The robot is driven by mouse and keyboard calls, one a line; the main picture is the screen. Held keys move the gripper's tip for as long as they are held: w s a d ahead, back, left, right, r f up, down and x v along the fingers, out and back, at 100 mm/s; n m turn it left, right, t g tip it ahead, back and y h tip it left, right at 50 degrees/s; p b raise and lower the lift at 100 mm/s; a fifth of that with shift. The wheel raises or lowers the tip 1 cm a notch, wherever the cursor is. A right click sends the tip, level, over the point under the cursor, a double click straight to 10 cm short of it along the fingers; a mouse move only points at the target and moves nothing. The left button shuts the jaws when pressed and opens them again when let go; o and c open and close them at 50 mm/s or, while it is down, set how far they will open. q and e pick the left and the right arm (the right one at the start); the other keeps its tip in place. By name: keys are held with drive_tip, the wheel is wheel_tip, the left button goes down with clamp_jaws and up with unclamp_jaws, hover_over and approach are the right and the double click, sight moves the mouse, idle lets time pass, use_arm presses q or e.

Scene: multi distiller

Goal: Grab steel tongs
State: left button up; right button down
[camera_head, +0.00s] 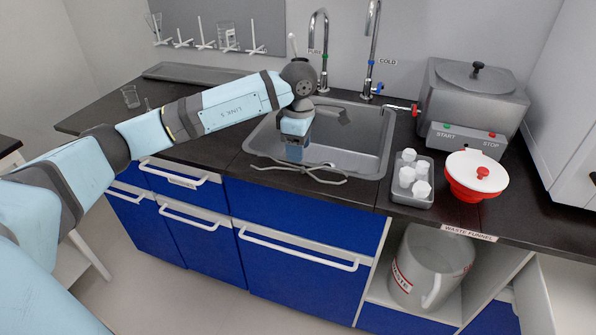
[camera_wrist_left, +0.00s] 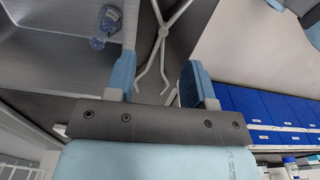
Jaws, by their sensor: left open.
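The steel tongs (camera_head: 322,174) lie on the dark counter along the front rim of the sink. In the left wrist view the tongs (camera_wrist_left: 163,32) show as crossed grey arms. My left gripper (camera_head: 294,152) points down just above and behind the tongs, and partly covers the sink. In the left wrist view my left gripper (camera_wrist_left: 160,70) is open, with one blue finger on each side of the tongs' near ends. I cannot tell whether it touches them. My right gripper is not in view.
The sink (camera_head: 360,150) has two tall taps behind it. A clear bluish flask (camera_wrist_left: 103,28) shows in the left wrist view. A grey tray (camera_head: 412,198) with white pieces, a red-and-white waste funnel (camera_head: 462,180) and a grey distiller (camera_head: 450,105) stand to the right.

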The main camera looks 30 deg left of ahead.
sight(298, 166)
use_arm(q)
wheel_tip(298, 166, down, 5)
drive_tip(key=shift+s+f+b, duration=0.1)
drive_tip(key=shift+f+b, duration=0.1)
drive_tip(key=shift+b, duration=0.2)
clamp_jaws()
